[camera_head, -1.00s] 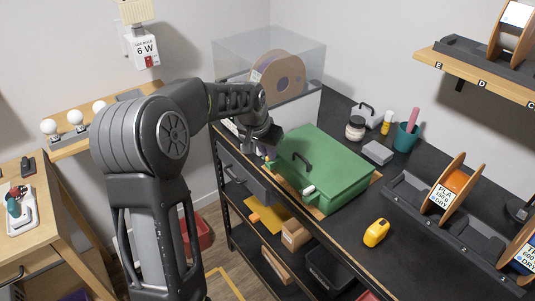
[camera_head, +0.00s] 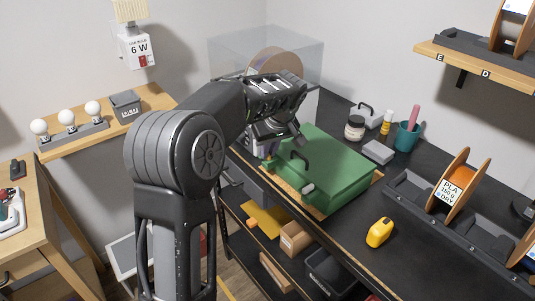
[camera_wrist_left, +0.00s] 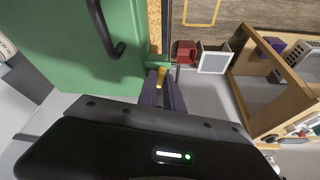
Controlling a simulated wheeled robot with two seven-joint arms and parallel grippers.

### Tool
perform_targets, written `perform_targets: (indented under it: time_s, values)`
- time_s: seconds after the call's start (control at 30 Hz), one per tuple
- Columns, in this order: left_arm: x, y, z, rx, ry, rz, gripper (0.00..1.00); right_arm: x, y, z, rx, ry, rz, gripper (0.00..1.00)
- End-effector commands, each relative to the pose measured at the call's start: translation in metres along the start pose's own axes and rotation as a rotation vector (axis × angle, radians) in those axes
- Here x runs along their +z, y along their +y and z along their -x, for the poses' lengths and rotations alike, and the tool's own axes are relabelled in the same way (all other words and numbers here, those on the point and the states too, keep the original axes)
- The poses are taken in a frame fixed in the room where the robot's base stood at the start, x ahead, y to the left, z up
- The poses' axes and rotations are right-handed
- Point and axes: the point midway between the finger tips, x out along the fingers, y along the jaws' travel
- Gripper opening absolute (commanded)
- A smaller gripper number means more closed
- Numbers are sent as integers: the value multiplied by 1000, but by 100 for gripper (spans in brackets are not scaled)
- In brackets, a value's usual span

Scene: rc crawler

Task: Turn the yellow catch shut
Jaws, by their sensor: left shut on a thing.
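The green case (camera_head: 335,165) lies closed on the black workbench, with a dark handle (camera_head: 300,158) on its lid. In the left wrist view the green case (camera_wrist_left: 90,50) fills the upper left. The yellow catch (camera_wrist_left: 161,76) shows at the case's edge, between the purple fingertips. My left gripper (camera_wrist_left: 164,88) is shut on the yellow catch. In the head view my left gripper (camera_head: 270,147) is at the case's near left corner, and its wrist hides the catch. A pale latch (camera_head: 308,188) sits further right along the case's front edge. My right gripper is not in view.
A clear-covered box with a spool (camera_head: 265,60) stands behind my wrist. A yellow tape measure (camera_head: 380,232) lies right of the case. A jar (camera_head: 355,127), a grey box (camera_head: 378,151) and a teal cup (camera_head: 406,136) stand behind it. Spool racks (camera_head: 430,205) line the right.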

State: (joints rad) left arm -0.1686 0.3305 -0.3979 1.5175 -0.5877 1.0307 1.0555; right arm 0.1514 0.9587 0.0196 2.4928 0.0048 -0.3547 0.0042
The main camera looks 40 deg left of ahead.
Motion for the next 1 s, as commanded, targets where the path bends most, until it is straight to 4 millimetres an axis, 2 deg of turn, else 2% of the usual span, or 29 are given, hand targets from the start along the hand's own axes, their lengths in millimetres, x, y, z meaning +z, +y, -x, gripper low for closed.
perform_targets:
  time_s: [0.4, 0.9, 0.93, 1.0]
  values:
    - [0, 3, 0, -83, 0, 207, 0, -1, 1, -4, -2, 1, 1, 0]
    - [0, 3, 0, -94, -2, 232, 0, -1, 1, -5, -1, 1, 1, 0]
    - [0, 3, 0, -94, -2, 232, 12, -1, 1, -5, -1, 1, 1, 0]
    - [0, 3, 0, -94, -2, 232, 17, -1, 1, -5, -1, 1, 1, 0]
